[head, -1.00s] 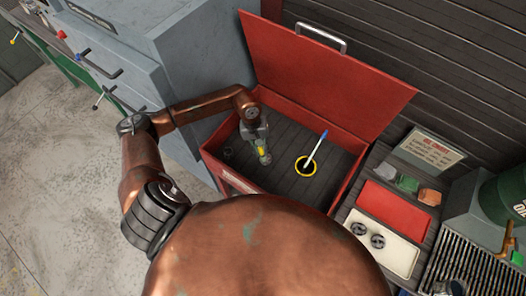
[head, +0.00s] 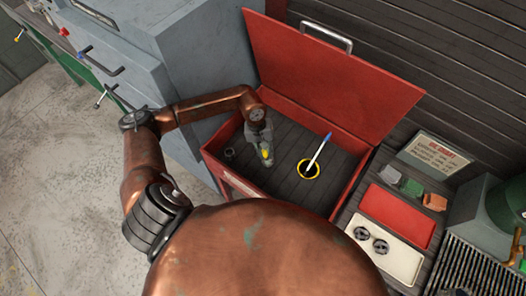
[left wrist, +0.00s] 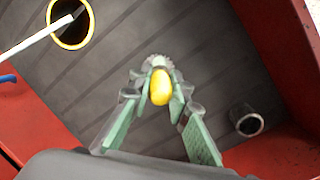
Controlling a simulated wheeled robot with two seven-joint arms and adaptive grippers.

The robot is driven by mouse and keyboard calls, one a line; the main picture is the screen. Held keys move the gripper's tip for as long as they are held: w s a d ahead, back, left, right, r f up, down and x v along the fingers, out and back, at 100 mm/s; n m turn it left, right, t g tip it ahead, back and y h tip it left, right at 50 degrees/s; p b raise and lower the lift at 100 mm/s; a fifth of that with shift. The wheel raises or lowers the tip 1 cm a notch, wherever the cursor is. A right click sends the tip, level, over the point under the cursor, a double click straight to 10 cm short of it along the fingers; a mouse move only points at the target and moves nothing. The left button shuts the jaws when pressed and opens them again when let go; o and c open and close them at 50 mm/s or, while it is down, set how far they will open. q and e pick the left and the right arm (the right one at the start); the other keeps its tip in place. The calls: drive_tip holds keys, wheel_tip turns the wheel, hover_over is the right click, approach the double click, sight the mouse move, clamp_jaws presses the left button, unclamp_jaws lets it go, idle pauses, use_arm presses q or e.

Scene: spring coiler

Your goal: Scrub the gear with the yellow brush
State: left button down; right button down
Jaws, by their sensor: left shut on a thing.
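My left gripper (head: 264,148) is low inside the open red box and shut on the yellow brush (head: 266,153). In the left wrist view the brush (left wrist: 161,87) shows as a rounded yellow handle between the two fingers (left wrist: 160,100). A pale grey toothed edge (left wrist: 158,61) shows just beyond the handle; it looks like the gear, mostly hidden by the brush and fingers. I cannot tell whether the bristles touch it. My right gripper is not in view.
A yellow-rimmed black cup (head: 301,170) holding a white stick with a blue end (head: 322,146) stands right of the gripper. A small metal ring or cup (head: 229,153) is at the left. The red lid (head: 330,70) is raised. A cream tray (head: 396,262) holds two dark round parts.

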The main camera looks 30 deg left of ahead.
use_arm(q)
drive_tip(key=shift+d, duration=0.35)
drive_tip(key=shift+a+f+b, duration=0.15)
drive_tip(key=shift+a+b, duration=0.45)
drive_tip(key=shift+a, duration=0.2)
drive_tip(key=shift+w+a+b, duration=0.1)
drive_tip(key=shift+a+b, duration=0.35)
drive_tip(key=shift+a, duration=0.4)
drive_tip(key=shift+d+b, duration=0.6)
drive_tip(key=shift+d, duration=1.05)
drive_tip(key=shift+a+r+b, duration=0.2)
drive_tip(key=shift+a+b, duration=0.25)
drive_tip(key=shift+a, duration=0.5)
drive_tip(key=shift+a+b, duration=0.45)
drive_tip(key=shift+a, duration=0.1)
drive_tip(key=shift+d, duration=0.1)
